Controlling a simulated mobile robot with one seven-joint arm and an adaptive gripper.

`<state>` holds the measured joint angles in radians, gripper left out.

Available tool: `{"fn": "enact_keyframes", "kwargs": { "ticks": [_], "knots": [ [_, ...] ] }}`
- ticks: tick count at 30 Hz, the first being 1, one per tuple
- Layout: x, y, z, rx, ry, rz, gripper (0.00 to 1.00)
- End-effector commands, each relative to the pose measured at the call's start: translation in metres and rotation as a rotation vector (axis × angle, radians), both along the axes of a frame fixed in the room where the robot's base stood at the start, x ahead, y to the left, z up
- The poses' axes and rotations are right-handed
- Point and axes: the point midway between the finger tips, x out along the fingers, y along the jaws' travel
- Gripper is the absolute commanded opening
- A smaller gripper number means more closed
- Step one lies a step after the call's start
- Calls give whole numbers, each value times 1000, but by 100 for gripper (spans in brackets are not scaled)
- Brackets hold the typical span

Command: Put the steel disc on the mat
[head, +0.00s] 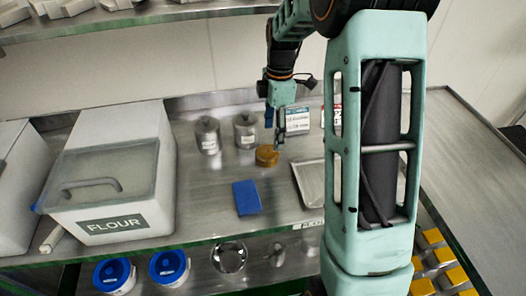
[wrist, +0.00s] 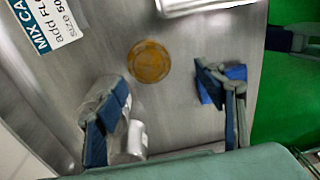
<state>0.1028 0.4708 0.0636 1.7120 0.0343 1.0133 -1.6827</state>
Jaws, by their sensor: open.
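A round brass-coloured disc (head: 267,156) lies flat on the steel worktop; it also shows in the wrist view (wrist: 149,61). It does not look steel-coloured. A shiny silver round piece (head: 229,257) is on the lower shelf; I cannot tell whether it is a disc or a bowl. The flat blue mat (head: 247,197) lies bare in front of the brass disc, and shows partly behind my right finger in the wrist view (wrist: 236,73). My gripper (head: 275,136) is open and empty above the worktop, close to the brass disc.
Two grey metal canisters (head: 208,136) (head: 245,131) stand left of my gripper. A white sign (head: 298,120) stands behind, and a metal tray (head: 311,183) lies at right. A flour bin (head: 110,180) fills the left. Blue-lidded containers (head: 169,266) stand on the lower shelf.

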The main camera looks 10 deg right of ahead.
Motion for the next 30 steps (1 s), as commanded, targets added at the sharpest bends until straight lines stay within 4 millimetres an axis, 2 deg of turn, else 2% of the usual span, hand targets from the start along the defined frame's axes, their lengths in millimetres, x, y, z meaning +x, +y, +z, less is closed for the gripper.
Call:
{"fn": "enact_keyframes", "kwargs": {
  "ticks": [3, 7, 15, 22, 30],
  "knots": [
    [16, 4, 11, -39, -43, 166, 64],
    [22, 5, 7, -54, -56, 234, 64],
    [21, 6, -34, -54, -54, 237, 64],
    [19, 7, -51, -54, -55, 235, 64],
    [15, 12, -89, -54, -55, 232, 64]
  ]
}}
